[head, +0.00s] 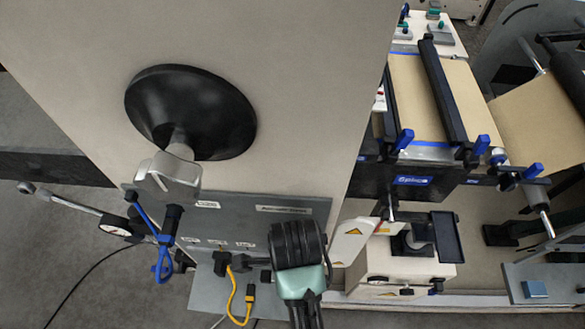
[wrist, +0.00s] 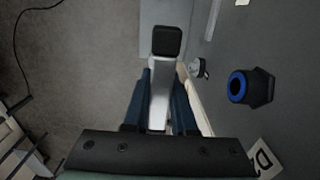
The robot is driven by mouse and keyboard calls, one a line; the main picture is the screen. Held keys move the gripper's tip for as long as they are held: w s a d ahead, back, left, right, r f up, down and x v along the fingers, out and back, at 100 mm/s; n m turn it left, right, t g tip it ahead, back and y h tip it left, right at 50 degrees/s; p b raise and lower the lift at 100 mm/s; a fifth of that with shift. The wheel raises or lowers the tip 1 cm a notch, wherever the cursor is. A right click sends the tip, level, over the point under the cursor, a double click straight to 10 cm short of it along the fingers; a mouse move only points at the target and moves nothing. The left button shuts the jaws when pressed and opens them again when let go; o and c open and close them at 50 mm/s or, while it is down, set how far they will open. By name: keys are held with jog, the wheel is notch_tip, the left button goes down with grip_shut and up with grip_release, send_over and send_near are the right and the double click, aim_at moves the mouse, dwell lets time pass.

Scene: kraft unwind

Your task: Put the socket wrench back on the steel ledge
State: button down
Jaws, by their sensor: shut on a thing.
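My gripper (wrist: 162,95) shows in the wrist view with its two dark blue fingers closed on a grey metal bar with a square black end, which I take for the socket wrench (wrist: 160,90). The bar lies lengthwise between the fingers, its black end beyond the tips. In the head view my gripper (head: 256,262) is at the lower middle, in front of the machine's lower panel. Its fingers and the wrench are mostly hidden there. A light grey plate, probably the steel ledge (head: 205,295), lies below the panel; it also shows past the black end in the wrist view (wrist: 158,12).
A grey panel (head: 290,206) with labels crosses the machine's front. A blue hanging item (head: 162,262) and a yellow one (head: 231,296) are left of my gripper. A long tool with a dial (head: 80,208) projects at far left. A black dish (head: 190,105) is above.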

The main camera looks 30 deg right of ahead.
notch_tip(320, 180, down, 12)
jog(key=shift+w+f, duration=0.1)
jog(key=shift+f, duration=0.05)
dwell(0.4)
jog(key=c, duration=0.7)
grip_release()
jog(key=shift+p, duration=0.3)
notch_tip(320, 180, up, 11)
jog(key=shift+r, duration=0.55)
